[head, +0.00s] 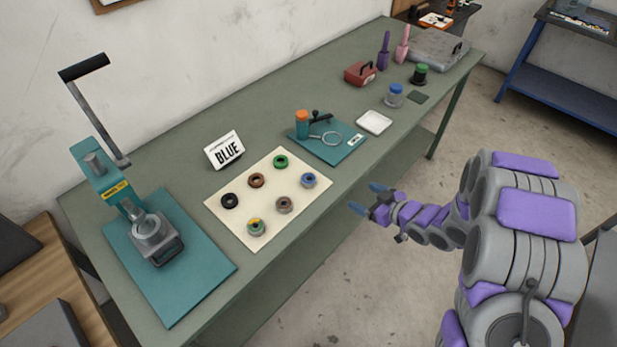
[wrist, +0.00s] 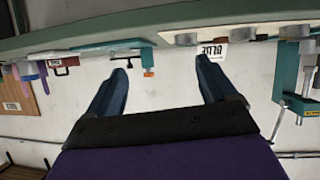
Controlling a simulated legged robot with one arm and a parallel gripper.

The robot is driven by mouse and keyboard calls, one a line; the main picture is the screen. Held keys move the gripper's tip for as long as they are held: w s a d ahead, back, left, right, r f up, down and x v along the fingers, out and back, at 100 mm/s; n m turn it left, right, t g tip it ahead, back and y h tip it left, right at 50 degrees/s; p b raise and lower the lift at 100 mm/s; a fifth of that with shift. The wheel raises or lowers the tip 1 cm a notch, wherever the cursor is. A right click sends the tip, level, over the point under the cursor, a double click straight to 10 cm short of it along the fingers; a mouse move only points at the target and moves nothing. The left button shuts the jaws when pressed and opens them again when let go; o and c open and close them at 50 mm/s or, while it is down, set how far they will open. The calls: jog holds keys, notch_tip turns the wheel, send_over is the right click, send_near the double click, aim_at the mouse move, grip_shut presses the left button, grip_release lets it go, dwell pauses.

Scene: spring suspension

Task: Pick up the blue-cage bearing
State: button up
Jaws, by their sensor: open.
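The blue-cage bearing (head: 309,180) lies at the right side of a cream mat (head: 240,222) on the green table. Several other bearings share the mat: green (head: 281,161), brown (head: 256,180), black (head: 230,200), grey-brown (head: 284,204) and green-yellow (head: 256,227). A white card (head: 225,150) reading "BLUE" stands behind the mat. My gripper (head: 367,197) is open and empty, off the table's front edge, right of the blue bearing and apart from it. In the wrist view its two blue fingers (wrist: 163,84) are spread; the view is upside down, and I cannot pick out the blue bearing there.
A teal press (head: 118,190) stands on a teal mat at the left. Right of the cream mat are a teal tool board (head: 328,148) with an orange-capped bottle, a white tray (head: 374,122), a blue-lidded jar (head: 394,96) and a red box (head: 360,73). The table's front edge (head: 330,203) lies near my gripper.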

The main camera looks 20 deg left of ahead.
jog(key=s+a+y, duration=0.2)
jog(key=s+a, duration=0.1)
jog(key=g+b, duration=0.1)
jog(key=b, duration=0.1)
send_near(310, 179)
jog(key=a, duration=0.1)
jog(key=a+f, duration=0.1)
jog(key=shift+w+a+f+n, duration=0.3)
jog(key=shift+w+a, duration=0.05)
jog(key=shift+a, duration=0.05)
jog(key=shift+r+b+x, duration=0.15)
jog(key=shift+b+x, duration=0.25)
jog(key=shift+x, duration=1.1)
jog(key=shift+r+b+x, duration=0.1)
jog(key=shift+b+x, duration=0.3)
jog(key=shift+x, duration=1.1)
jog(key=shift+w, duration=0.2)
jog(key=c, duration=1.3)
